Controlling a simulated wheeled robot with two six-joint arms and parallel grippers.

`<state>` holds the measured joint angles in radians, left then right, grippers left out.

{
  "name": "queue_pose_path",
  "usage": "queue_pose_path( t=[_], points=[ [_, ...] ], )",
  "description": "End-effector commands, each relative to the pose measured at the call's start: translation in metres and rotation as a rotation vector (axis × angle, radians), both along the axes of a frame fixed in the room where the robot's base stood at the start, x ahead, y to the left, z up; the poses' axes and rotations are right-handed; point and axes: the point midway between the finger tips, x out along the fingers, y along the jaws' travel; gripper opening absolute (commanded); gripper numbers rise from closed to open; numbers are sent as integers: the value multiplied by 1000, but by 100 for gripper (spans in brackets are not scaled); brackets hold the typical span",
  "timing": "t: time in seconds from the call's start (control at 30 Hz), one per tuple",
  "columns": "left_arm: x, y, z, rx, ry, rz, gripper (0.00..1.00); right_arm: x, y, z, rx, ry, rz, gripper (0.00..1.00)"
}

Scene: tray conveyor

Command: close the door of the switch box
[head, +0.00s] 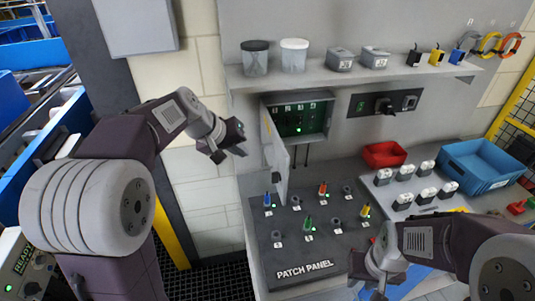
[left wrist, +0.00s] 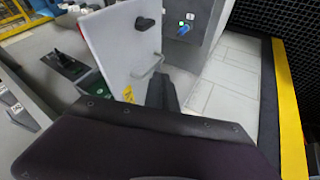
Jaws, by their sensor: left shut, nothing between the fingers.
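The switch box (head: 318,112) is mounted on the wall under the shelf, its green inside exposed. Its grey door (head: 275,150) is hinged on the left and stands open, swung out toward me. In the left wrist view the door (left wrist: 118,45) shows a black knob (left wrist: 145,23), a thin wire handle (left wrist: 149,69) and a yellow label. My left gripper (head: 238,140) is shut and empty, left of the door; its fingers (left wrist: 160,92) show close to the handle, but contact cannot be told. My right gripper (head: 378,286) is low at the front, over the table's right part.
The patch panel (head: 300,268) with upright coloured plugs lies below the box. A shelf (head: 355,80) with jars and small parts runs above. A black socket strip (head: 365,101), red bin (head: 384,154) and blue bin (head: 488,172) are to the right. Bare wall lies left of the door.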

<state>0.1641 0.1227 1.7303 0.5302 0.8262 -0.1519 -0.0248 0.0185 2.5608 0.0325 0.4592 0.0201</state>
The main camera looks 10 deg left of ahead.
Motion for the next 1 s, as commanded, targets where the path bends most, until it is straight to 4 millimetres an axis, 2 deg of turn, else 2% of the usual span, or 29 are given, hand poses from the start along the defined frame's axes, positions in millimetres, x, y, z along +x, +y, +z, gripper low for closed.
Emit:
queue_pose_path(
  t=[0.37, 0.5, 0.63, 1.0],
  points=[
    [42, -24, -65, 1, 6, -2, 0, 0, 0, 14, 0, -1, 0, 31],
    [52, -45, -63, 2, 2, -5, 0, 0, 0, 30, 0, -1, 0, 31],
    [58, -57, -65, 2, 1, -3, 0, 0, 0, 37, 0, -1, 0, 31],
    [60, -62, -67, 1, 1, -1, 0, 0, 0, 37, 0, -1, 0, 31]
  ],
)
